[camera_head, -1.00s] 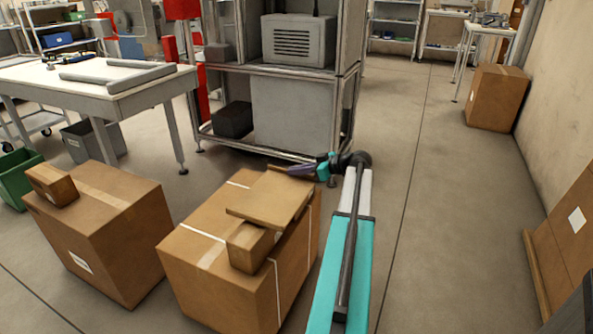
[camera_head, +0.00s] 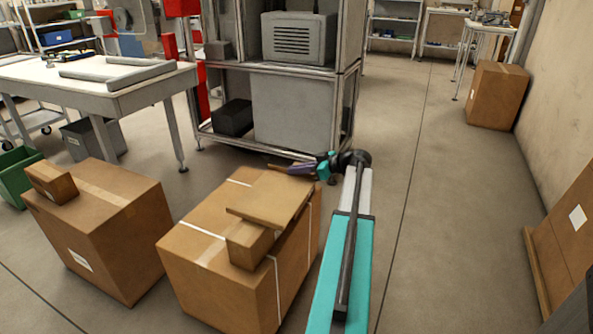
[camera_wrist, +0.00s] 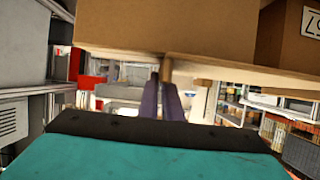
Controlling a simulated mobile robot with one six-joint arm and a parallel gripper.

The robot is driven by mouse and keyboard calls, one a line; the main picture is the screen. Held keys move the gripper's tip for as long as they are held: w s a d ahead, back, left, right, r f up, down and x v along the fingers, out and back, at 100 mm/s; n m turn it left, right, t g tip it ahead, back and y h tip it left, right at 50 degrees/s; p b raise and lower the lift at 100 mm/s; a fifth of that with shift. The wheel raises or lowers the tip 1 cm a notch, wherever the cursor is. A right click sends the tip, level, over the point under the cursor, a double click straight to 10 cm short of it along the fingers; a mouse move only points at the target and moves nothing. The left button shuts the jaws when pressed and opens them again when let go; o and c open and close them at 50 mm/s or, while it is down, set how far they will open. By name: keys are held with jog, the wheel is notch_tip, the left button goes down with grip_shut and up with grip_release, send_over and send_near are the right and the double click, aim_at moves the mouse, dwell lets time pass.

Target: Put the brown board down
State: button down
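My gripper (camera_head: 292,168) is at the board's far edge, low beside the cabinet. In the wrist view its two purple fingers (camera_wrist: 164,98) are close together, with a narrow gap. A brown strip shows at their tips, under the board's pale edge (camera_wrist: 225,67). I cannot tell whether the fingers hold the board or are just clear of it.
The large carton (camera_head: 215,284) stands under the board. Another carton (camera_head: 105,238) with a small box (camera_head: 52,183) on it is to the left. A metal rack (camera_head: 296,108) stands behind my gripper. The floor (camera_head: 450,235) to the right is open.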

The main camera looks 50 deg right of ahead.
jog(key=shift+f, duration=0.25)
jog(key=c, duration=1.9)
grip_release()
jog(key=shift+o, duration=0.2)
jog(key=p+v, duration=0.3)
jog(key=v, duration=1)
jog(key=shift+s+r, duration=0.2)
jog(key=shift+s, duration=0.15)
jog(key=shift+s+d, duration=0.1)
jog(key=shift+d, duration=0.05)
